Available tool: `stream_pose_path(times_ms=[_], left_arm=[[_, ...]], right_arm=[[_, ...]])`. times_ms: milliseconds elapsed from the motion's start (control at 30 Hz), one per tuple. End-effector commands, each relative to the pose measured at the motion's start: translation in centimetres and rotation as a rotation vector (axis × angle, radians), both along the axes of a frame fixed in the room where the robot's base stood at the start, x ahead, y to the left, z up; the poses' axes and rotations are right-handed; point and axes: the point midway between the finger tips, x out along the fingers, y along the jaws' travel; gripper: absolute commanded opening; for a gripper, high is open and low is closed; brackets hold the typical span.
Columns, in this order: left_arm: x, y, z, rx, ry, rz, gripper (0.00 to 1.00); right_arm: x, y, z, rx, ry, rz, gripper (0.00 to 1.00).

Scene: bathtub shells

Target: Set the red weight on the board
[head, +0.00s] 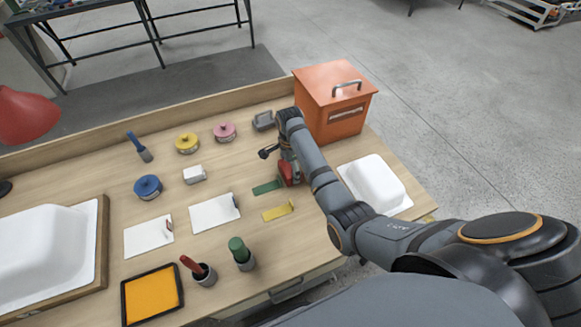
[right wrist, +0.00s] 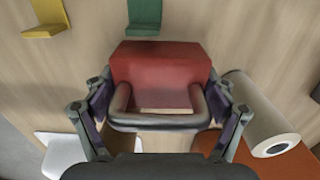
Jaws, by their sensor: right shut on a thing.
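The red weight (head: 290,172) is a block with a grey metal handle. In the right wrist view the weight (right wrist: 160,65) fills the middle, its handle between my fingers. My right gripper (right wrist: 158,115) is shut on it; in the head view the gripper (head: 287,158) partly hides it. I cannot tell whether the weight touches the table. A wooden board (head: 101,240) lies at the left under a large white tub shell (head: 40,245). A second white shell (head: 375,183) stands at the right edge. My left gripper is not in view.
An orange box (head: 335,105) with a handle stands behind my right arm. Green (head: 266,187) and yellow (head: 278,211) angled pieces lie close to the weight. White cards, tins, cups and an orange tray (head: 152,296) occupy the middle and front. A pale roll (right wrist: 262,120) is beside my gripper.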

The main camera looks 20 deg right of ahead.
Motion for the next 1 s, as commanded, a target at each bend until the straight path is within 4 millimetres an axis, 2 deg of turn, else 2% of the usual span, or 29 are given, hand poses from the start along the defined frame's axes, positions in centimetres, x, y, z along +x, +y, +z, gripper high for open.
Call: stream_pose_path(times_ms=[33,233,267,333,767,867,1000], left_arm=[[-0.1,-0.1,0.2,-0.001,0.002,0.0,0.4],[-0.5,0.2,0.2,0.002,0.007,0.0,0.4],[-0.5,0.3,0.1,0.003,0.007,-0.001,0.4],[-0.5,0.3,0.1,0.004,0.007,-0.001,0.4],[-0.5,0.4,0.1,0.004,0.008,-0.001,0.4],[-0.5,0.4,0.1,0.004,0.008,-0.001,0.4],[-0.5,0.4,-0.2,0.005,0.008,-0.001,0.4]], right_arm=[[0.2,0.0,0.5,0.001,-0.007,0.0,0.21],[0.2,0.0,0.3,0.001,-0.007,0.001,0.21],[0.0,0.1,-0.1,0.001,0.001,0.001,0.88],[0.0,0.0,-0.1,0.001,0.001,0.001,0.98],[0.1,0.0,0.4,0.001,-0.002,0.001,1.0],[0.2,0.0,1.9,0.001,-0.005,0.001,1.0],[0.2,0.0,5.4,0.001,-0.007,0.001,1.0]])
